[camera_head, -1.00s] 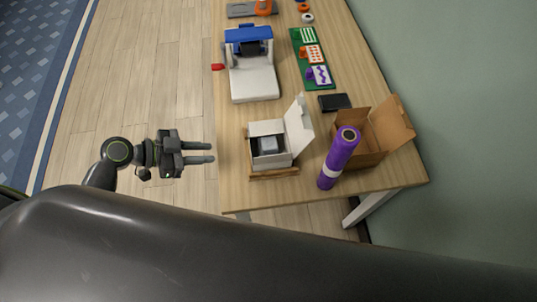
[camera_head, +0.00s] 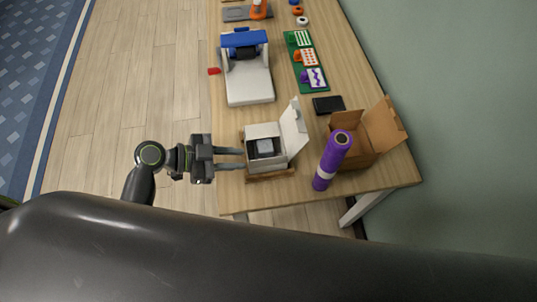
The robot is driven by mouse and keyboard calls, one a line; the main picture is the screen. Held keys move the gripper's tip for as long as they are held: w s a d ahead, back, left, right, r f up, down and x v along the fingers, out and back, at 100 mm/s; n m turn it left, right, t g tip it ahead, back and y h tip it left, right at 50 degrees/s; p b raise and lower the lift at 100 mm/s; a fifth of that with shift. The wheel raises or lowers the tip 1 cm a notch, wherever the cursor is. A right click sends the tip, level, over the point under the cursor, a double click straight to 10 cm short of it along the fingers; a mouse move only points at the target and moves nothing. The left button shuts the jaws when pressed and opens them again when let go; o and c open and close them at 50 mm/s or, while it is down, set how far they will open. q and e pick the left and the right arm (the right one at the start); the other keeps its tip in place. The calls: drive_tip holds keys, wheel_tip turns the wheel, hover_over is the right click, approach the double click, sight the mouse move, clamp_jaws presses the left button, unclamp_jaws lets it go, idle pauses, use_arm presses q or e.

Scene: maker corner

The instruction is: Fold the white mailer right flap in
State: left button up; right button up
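The white mailer (camera_head: 279,160) stands open on a small wooden board (camera_head: 270,175) near the table's front end. Its lid (camera_head: 293,130) stands up on the right side. Inside lies a grey block (camera_head: 265,146) in a dark surround. The separate side flaps are too small to tell apart clearly. My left gripper (camera_head: 243,159) comes in from the left. Its two fingers are apart with nothing between them, and the tips are close to the mailer's left wall; whether they touch it I cannot tell. My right gripper is not in view.
A purple roll (camera_head: 331,162) stands right of the mailer, before an open brown carton (camera_head: 365,150). A black flat item (camera_head: 328,105) lies behind. A white and blue machine (camera_head: 248,80) and a green board with cards (camera_head: 306,62) are farther back. Floor is clear left of the table.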

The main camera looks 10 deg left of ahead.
sight(269, 159)
use_arm(q)
drive_tip(key=p+x, duration=0.2)
drive_tip(key=x, duration=0.6)
drive_tip(key=shift+x, duration=0.75)
clamp_jaws()
